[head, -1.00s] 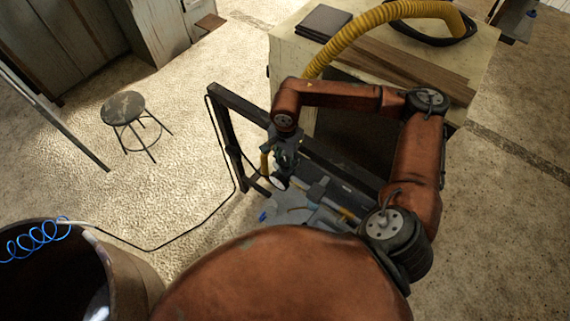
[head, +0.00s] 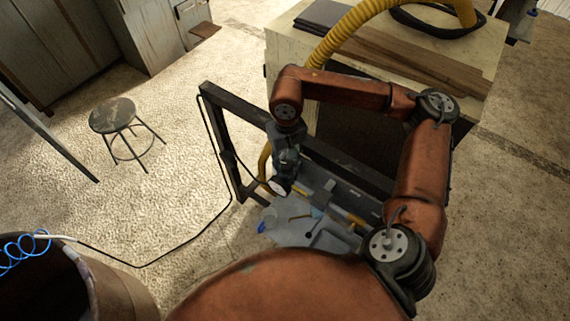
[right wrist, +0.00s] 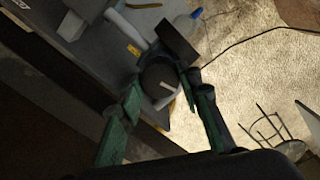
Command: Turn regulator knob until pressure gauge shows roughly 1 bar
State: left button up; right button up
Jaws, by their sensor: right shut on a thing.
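My right gripper (head: 288,169) reaches down at the dark rack frame's rail. In the right wrist view its green fingers (right wrist: 163,88) stand on either side of a dark round knob (right wrist: 154,76) and are shut on it. A pale bar-shaped mark shows on the knob. The pressure gauge (head: 278,187) shows as a small pale disc just below the gripper in the head view. Its needle and scale are too small to read. A dark block beyond the knob in the wrist view may be the gauge's housing. My left gripper is not in view.
The dark rack frame (head: 222,110) stands around the work spot. A grey surface (head: 290,236) with a blue-capped bottle (head: 266,224) and tools lies below. A workbench with a yellow hose (head: 345,28) stands behind. A stool (head: 112,115) and a barrel (head: 125,285) are at left.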

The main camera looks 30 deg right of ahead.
aim_at(286, 164)
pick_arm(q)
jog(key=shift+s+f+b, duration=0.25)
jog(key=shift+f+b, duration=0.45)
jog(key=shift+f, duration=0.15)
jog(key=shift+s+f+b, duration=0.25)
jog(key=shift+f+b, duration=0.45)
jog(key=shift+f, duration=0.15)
pick_arm(e)
jog(key=shift+f+n, duration=0.1)
jog(key=shift+n, duration=1.9)
jog(key=o, duration=1.2)
jog(key=shift+c, duration=0.2)
notch_tip(286, 164, up, 12)
